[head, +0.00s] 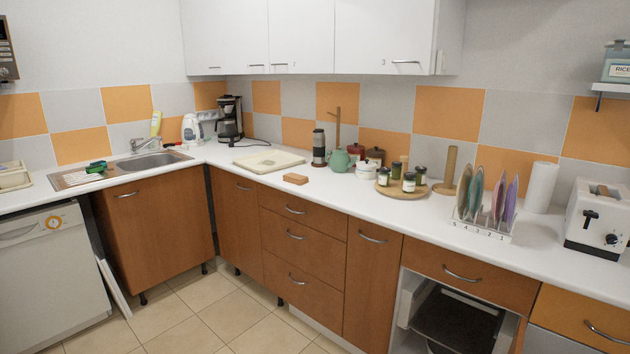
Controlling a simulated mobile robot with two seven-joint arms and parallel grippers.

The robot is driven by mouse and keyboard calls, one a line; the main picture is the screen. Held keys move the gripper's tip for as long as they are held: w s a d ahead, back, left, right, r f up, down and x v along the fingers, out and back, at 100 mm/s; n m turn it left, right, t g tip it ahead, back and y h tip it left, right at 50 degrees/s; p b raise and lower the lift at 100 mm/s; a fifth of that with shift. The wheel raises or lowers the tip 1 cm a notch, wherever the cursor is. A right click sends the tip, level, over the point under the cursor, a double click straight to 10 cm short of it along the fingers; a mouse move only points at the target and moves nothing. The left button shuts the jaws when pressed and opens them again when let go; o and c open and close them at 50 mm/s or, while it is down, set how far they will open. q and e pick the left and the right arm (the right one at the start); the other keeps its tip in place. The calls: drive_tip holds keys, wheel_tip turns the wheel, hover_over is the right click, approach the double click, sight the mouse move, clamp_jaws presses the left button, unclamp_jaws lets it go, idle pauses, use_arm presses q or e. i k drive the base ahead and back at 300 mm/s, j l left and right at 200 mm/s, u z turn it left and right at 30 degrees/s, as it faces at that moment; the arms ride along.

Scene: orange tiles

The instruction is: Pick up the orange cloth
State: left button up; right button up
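A small orange-brown rectangular thing (295,178) lies flat on the white counter, in front of the cutting board and above the drawers. It is the only loose orange item I make out, but it is too small to tell whether it is a folded cloth or a block. Nothing covers it, and the counter around it is bare. Neither of my grippers is in view.
A cutting board (268,161) lies behind it to the left. A dark grinder (319,148), a green teapot (340,161) and a round tray of jars (386,190) stand to the right. The sink (160,160) is far left. The tiled floor (186,314) before the cabinets is clear.

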sight(297, 179)
drive_tip(key=i+j+z, duration=0.15)
drive_tip(key=i+z, duration=0.25)
drive_tip(key=i+j+z, duration=0.15)
drive_tip(key=z, duration=0.25)
drive_tip(key=i+j, duration=0.2)
drive_tip(key=i+j+z, duration=0.15)
drive_tip(key=j, duration=0.25)
drive_tip(key=i+j, duration=0.25)
drive_tip(key=i+j+z, duration=0.15)
drive_tip(key=j, duration=0.25)
drive_tip(key=i+j, duration=0.2)
drive_tip(key=j, duration=0.15)
drive_tip(key=z, duration=0.05)
